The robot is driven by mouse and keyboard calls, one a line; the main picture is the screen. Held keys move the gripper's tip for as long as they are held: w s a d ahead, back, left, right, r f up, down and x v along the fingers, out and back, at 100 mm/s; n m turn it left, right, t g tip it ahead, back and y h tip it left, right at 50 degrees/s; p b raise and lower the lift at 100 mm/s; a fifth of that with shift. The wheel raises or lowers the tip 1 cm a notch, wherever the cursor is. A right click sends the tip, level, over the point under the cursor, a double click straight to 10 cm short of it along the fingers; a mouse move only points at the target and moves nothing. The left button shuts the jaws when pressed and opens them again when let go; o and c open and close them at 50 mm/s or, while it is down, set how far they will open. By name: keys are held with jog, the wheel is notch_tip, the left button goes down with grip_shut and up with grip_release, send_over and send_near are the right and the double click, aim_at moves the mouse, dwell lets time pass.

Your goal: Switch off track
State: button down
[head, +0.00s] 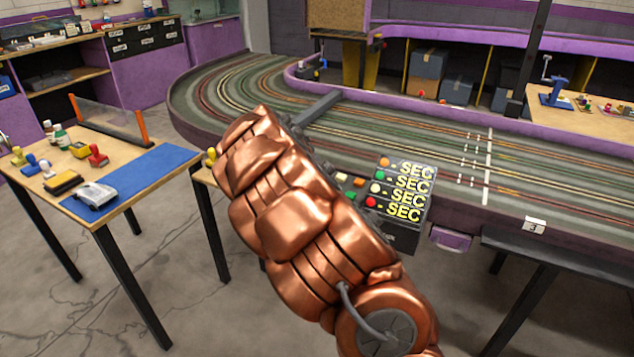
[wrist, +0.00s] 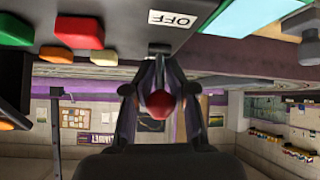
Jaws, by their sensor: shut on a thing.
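The control box (head: 402,238) stands at the near edge of the slot track (head: 450,130), with coloured buttons and yellow SEC displays (head: 408,190). In the wrist view, the grey panel (wrist: 222,22) fills the top, with a white OFF label (wrist: 172,18). My gripper (wrist: 160,75) is under that label in the picture, its dark fingers closed around a red knob (wrist: 160,104). A short dark stub (wrist: 159,48) shows between the fingertips and the panel. I cannot tell the switch's position. In the head view my copper arm hides the gripper and part of the panel.
In the wrist view, red (wrist: 79,32) and green (wrist: 16,30) buttons sit left of my fingers, and a cyan screen (wrist: 255,18) to the right. A side table (head: 165,160) with stamps and bottles stands at left. Grey floor is open in front.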

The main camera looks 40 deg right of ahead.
jog(key=shift+a+r+h+b, duration=0.15)
jog(key=shift+h+b, duration=0.15)
jog(key=shift+b, duration=0.55)
jog(key=c, duration=1.3)
grip_release()
jog(key=shift+t, duration=0.3)
jog(key=shift+c, duration=0.2)
jog(key=shift+o, duration=0.4)
jog(key=shift+s, duration=0.1)
jog(key=v, duration=1.2)
jog(key=shift+a, duration=0.1)
